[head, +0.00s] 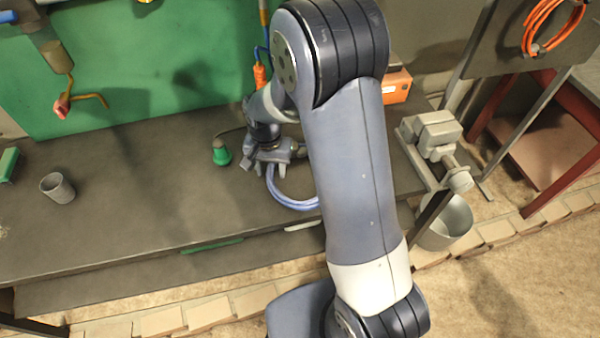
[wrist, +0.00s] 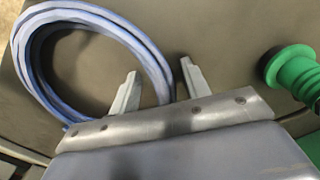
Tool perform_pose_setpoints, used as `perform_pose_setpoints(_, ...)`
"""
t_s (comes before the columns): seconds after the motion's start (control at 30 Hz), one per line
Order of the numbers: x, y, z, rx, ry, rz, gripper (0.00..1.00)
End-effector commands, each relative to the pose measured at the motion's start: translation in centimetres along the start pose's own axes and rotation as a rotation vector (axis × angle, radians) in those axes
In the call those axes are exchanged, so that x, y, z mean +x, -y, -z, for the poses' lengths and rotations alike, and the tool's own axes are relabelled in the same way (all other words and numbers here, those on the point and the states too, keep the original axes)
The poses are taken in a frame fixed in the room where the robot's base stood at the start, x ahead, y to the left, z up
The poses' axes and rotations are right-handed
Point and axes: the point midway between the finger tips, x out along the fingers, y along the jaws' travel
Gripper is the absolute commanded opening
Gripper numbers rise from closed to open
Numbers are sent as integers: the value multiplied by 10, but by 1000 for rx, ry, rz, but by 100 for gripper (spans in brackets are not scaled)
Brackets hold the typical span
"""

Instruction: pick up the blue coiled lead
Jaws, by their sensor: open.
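The blue coiled lead (wrist: 40,32) lies on the dark bench top in the wrist view, a loop of several strands. Part of it shows in the head view (head: 285,200), below my gripper and partly hidden by my arm. My gripper (wrist: 161,78) is open in the wrist view. Its two fingers appear on either side of the coil's right-hand strands, which pass between them in the picture. I cannot tell whether the fingers touch the lead or are still above it. In the head view my gripper (head: 262,165) is small and low over the bench.
A green knobbed object (wrist: 292,72) stands right of my gripper in the wrist view; it also shows in the head view (head: 221,153). A grey cup (head: 58,188) stands on the bench (head: 130,225) at left. An orange box (head: 397,86) is behind my arm. The bench's left-middle is clear.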

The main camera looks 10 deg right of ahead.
Motion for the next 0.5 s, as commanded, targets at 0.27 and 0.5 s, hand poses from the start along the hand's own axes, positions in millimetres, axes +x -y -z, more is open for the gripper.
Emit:
perform_pose_setpoints(0.27, 0, 0, 0, 0, 0, 0, 39)
perform_pose_setpoints(0.5, 0, 0, 0, 0, 0, 0, 19)
